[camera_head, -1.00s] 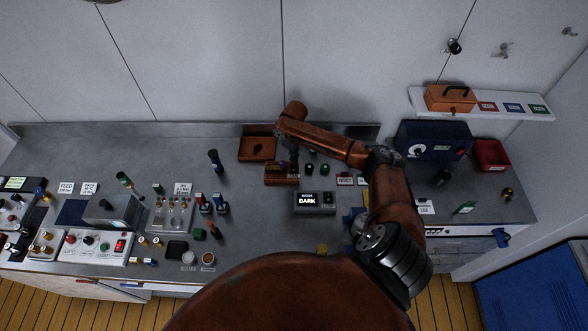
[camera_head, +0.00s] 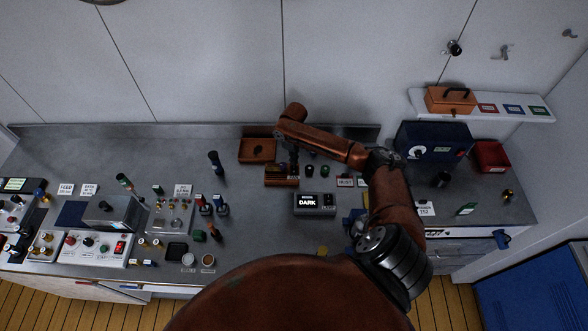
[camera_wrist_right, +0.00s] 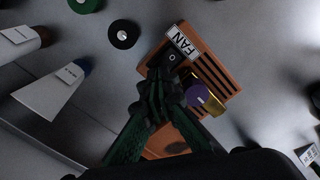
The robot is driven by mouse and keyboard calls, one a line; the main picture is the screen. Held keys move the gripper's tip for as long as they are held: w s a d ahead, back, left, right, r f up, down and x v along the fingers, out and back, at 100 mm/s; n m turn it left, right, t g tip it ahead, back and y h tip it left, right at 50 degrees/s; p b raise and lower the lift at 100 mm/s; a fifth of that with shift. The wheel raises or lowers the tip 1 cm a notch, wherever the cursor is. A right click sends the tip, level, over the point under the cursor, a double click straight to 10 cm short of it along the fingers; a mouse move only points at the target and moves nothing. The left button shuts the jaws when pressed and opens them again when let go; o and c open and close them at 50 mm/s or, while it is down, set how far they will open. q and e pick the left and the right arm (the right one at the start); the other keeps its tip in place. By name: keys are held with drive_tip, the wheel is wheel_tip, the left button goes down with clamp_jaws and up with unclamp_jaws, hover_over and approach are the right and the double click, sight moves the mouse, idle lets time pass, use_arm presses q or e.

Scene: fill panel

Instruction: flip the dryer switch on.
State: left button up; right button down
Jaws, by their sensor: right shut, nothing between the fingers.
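A copper-brown slatted box (camera_head: 274,181) stands on the bench in the head view. In the right wrist view the box (camera_wrist_right: 224,68) has a FAN label (camera_wrist_right: 182,45), a small black switch (camera_wrist_right: 172,58) marked with a pale ring, and a purple knob (camera_wrist_right: 197,95) beside a gold part. No label reading dryer is legible. My right gripper (camera_wrist_right: 162,85) is shut and empty, its tips close to the black switch; I cannot tell whether they touch it. In the head view the right gripper (camera_head: 293,164) is small and dark over the box. My left gripper is not in view.
A brown tray (camera_head: 245,156) lies behind the box. A grey display unit reading DARK (camera_head: 315,212) stands in front. Round black and green knobs (camera_head: 325,169) and small label cards (camera_head: 345,182) are to the right.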

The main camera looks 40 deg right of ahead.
drive_tip(key=shift+f+b, duration=0.4)
drive_tip(key=shift+f, duration=0.85)
idle(0.8)
drive_tip(key=shift+r, duration=0.15)
wheel_tip(320, 180, up, 7)
drive_tip(key=p, duration=0.8)
drive_tip(key=shift+s, duration=0.1)
idle(0.5)
